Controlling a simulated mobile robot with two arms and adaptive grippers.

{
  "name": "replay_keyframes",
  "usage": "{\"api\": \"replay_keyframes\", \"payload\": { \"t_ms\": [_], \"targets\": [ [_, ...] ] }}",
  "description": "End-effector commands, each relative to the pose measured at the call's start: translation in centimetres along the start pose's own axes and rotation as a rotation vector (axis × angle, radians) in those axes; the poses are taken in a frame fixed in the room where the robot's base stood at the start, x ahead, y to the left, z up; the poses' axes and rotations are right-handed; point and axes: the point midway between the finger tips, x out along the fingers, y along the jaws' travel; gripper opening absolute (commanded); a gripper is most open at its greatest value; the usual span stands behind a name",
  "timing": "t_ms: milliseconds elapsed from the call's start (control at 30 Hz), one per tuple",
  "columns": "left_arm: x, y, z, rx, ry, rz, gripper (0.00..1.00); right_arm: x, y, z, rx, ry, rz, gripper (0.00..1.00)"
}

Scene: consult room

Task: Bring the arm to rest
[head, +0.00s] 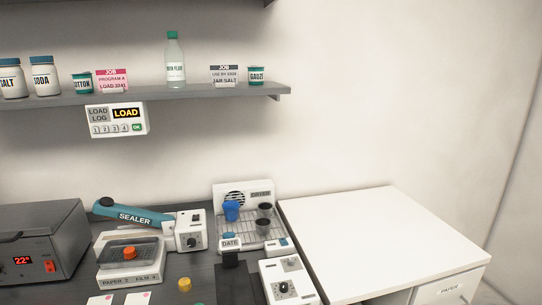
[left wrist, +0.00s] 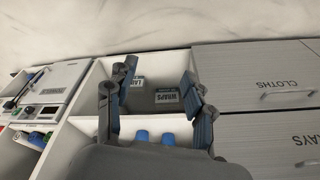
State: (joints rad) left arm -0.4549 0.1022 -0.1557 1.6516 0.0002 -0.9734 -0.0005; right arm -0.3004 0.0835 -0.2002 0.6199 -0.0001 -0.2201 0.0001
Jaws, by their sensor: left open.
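My left gripper (left wrist: 157,98) shows in the left wrist view, its two dark fingers spread wide apart with nothing between them. Behind the fingers is a white open compartment (left wrist: 97,72) with a box marked WRAPS (left wrist: 166,96) and another labelled box (left wrist: 138,84), partly covered by a finger. Two blue objects (left wrist: 142,135) stand lower down, near the gripper's palm; whether they are apart from it in depth I cannot tell. Neither gripper shows in the head view.
In the head view, a sealer (head: 135,216), a dryer rack (head: 262,232) and a dark oven-like box (head: 40,240) crowd the counter. The white cabinet top (head: 370,235) is bare. A shelf (head: 150,98) with jars hangs above. Drawers marked CLOTHS (left wrist: 260,75) show in the left wrist view.

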Motion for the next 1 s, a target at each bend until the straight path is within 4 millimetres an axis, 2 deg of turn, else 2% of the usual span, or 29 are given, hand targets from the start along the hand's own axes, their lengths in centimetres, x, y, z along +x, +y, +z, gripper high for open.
{"api": "replay_keyframes", "payload": {
  "t_ms": [33, 100, 300, 400, 533, 700, 1000],
  "targets": [
    [2.2, 0.1, 1.7, 0.002, -0.02, 0.001, 0.53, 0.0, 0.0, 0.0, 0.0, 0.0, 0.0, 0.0],
    [4.9, 0.2, 3.8, 0.005, -0.034, 0.003, 0.53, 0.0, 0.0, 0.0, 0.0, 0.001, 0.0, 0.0],
    [11.0, 0.6, 11.3, 0.015, -0.077, 0.008, 0.53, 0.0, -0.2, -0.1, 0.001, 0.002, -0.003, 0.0],
    [12.8, 0.6, 15.0, 0.019, -0.095, 0.009, 0.53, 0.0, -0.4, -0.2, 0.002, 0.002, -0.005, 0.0],
    [14.0, 0.7, 18.9, 0.024, -0.112, 0.01, 0.53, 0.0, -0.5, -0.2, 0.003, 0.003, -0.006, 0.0],
    [14.4, 0.6, 21.4, 0.028, -0.12, 0.011, 0.53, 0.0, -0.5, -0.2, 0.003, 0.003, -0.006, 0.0],
    [14.4, 0.6, 21.6, 0.028, -0.121, 0.011, 0.53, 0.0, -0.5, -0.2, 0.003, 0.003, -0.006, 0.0]
  ]
}}
